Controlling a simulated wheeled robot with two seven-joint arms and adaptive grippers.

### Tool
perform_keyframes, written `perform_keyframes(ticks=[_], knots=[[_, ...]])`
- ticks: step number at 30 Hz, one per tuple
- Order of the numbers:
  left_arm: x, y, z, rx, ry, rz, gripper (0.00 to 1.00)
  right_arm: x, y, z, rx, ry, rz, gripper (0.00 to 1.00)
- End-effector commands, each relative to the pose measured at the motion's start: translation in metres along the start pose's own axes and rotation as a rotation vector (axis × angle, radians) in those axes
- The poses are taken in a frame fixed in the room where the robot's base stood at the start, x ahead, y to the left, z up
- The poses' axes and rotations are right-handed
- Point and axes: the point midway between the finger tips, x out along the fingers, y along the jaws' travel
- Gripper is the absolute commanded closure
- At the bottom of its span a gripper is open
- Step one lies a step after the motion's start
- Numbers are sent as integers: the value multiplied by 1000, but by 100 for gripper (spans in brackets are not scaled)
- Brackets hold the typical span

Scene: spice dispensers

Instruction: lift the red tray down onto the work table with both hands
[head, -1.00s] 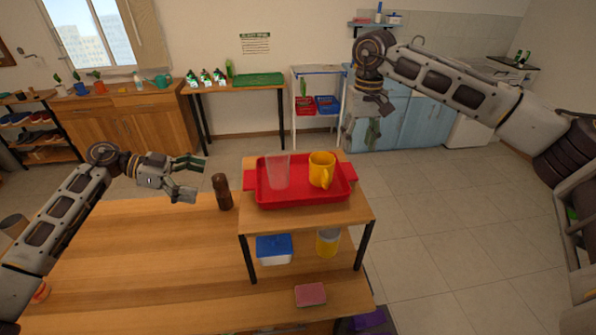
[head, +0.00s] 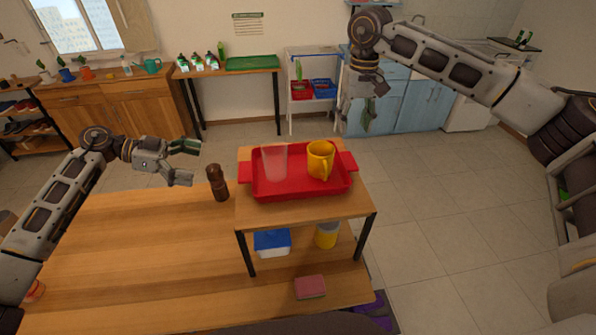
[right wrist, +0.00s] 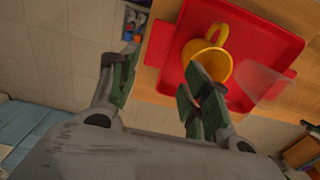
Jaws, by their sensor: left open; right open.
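The red tray (head: 300,190) sits on the raised wooden shelf (head: 300,209) that stands on the work table (head: 130,245). A clear cup (head: 273,163) and a yellow mug (head: 319,160) stand upright in the tray. The tray has a handle at its left and right ends. My left gripper (head: 192,163) is open and empty, left of the tray and apart from it. My right gripper (head: 358,112) is open and empty, above and behind the tray's right end. In the right wrist view, the tray (right wrist: 290,32) and mug (right wrist: 208,62) lie beyond the open fingers (right wrist: 150,90).
A brown pepper mill (head: 217,183) stands on the table between my left gripper and the shelf. Under the shelf are a blue-lidded box (head: 271,242) and a yellow jar (head: 326,235). A pink block (head: 310,287) lies in front. The table's left part is mostly clear.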

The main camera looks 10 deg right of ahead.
Motion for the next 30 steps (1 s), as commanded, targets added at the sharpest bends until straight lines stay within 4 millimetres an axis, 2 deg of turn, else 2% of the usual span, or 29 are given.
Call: perform_keyframes(ticks=[8,30], knots=[[21,0,0,1,1,2,0,21,1,0,1,-2,1,52],[109,0,0,0,2,2,0,109,0,0,1,-2,1,52]])
